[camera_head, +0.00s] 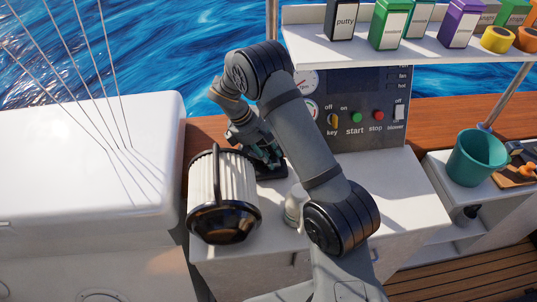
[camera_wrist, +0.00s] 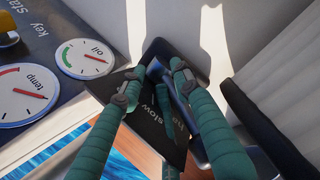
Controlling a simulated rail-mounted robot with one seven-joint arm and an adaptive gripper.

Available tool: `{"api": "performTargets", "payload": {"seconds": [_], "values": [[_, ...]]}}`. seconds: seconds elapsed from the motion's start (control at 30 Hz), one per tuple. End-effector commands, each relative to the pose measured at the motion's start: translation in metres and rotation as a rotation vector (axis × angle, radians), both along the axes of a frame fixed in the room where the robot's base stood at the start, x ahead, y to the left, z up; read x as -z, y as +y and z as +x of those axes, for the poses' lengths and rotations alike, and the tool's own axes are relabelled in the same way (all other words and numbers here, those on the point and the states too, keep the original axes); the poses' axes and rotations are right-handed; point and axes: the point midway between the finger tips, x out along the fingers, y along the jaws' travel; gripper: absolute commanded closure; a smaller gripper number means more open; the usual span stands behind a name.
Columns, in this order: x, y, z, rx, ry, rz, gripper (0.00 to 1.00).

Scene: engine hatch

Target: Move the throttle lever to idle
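The throttle's black base plate (camera_wrist: 142,122) shows in the wrist view, with the word "slow" partly readable. A dark lever piece (camera_wrist: 157,72) stands over it, between my fingers. My gripper (camera_wrist: 155,76) has two green-wrapped fingers spread apart, one on each side of the lever. Contact with the lever cannot be made out. In the head view my gripper (camera_head: 263,152) is low over the black throttle base (camera_head: 272,172) on the white counter; my arm hides part of it. The lever's exact position along its markings is unclear.
A black-and-white lantern-like canister (camera_head: 222,195) stands close left of my gripper. The instrument panel (camera_head: 365,105) with gauges, key and buttons is behind. A shelf of boxes (camera_head: 400,45) hangs above. A teal bucket (camera_head: 477,158) stands at right.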

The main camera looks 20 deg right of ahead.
Motion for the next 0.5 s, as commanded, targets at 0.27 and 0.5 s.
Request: {"api": "performTargets", "payload": {"seconds": [0.27, 0.5], "values": [[-0.0001, 0.0013, 0.0, -0.002, 0.0, 0.001, 0.75], [-0.0004, 0.0014, 0.0001, -0.002, 0.0, 0.001, 0.89]]}}
